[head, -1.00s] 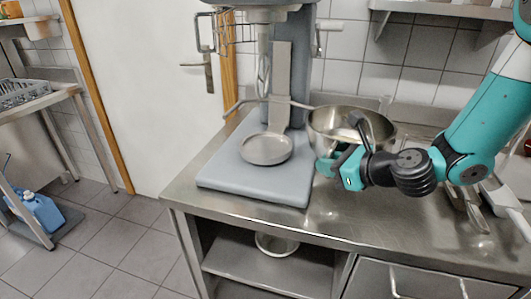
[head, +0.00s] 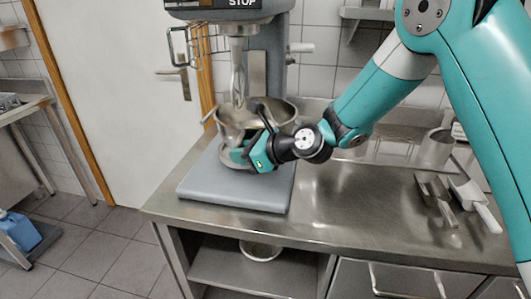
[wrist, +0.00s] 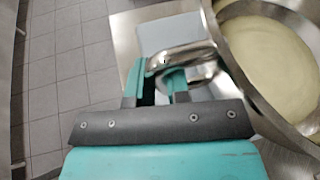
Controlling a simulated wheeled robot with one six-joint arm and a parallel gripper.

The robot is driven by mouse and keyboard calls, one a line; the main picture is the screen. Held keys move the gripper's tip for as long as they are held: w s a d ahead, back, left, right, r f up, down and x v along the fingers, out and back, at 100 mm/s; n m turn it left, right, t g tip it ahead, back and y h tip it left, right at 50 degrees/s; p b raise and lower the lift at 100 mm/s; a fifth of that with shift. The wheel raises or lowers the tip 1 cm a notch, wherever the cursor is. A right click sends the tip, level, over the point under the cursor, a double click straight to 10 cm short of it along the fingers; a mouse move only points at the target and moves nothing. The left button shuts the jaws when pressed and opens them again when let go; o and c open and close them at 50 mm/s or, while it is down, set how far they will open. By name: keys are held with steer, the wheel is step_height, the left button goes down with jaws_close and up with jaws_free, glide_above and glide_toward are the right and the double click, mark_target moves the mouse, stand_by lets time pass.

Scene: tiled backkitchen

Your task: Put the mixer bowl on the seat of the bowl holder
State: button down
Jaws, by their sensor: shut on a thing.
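The mixer bowl (head: 282,113) is a shiny steel bowl; the wrist view shows pale dough or batter inside the bowl (wrist: 228,58). My gripper (head: 246,154) is shut on the bowl's side handle, which shows between the fingers in the wrist view (wrist: 182,58). The bowl holder's seat (head: 228,157) is mostly hidden behind the bowl and gripper. I cannot tell whether the bowl touches the seat.
The mixer's grey base plate (head: 235,191) stands on the steel counter (head: 335,215). A wire guard (head: 195,45) hangs at the mixer head's left. Scoops (head: 436,198) and a steel canister (head: 436,148) are at the right. The counter's front middle is clear.

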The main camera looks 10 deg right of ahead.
steer(key=shift+w+a+f+p, duration=0.4)
steer(key=shift+w+a+f, duration=0.2)
steer(key=shift+a+f, duration=0.3)
steer(key=shift+w+a+f+p, duration=0.4)
steer(key=shift+w+a+f, duration=0.2)
steer(key=shift+a+f, duration=0.3)
steer(key=c, duration=1.1)
jaws_free()
steer(key=shift+f, duration=0.1)
steer(key=b+v, duration=0.3)
steer(key=v, duration=0.9)
steer(key=s+r+n+g+h, duration=0.2)
steer(key=s+r+n+g, duration=0.25)
steer(key=s+n, duration=0.75)
steer(key=s+d+r+n+g+h, duration=0.1)
steer(key=s+d+n+h, duration=0.1)
steer(key=s+n, duration=0.6)
steer(key=s+d+r+n+g+h, duration=0.1)
steer(key=s+d+n, duration=0.4)
steer(key=n, duration=0.5)
steer(key=s+g+h, duration=0.1)
steer(key=s+h, duration=0.1)
steer(key=shift+s+r, duration=0.35)
steer(key=shift+r, duration=0.05)
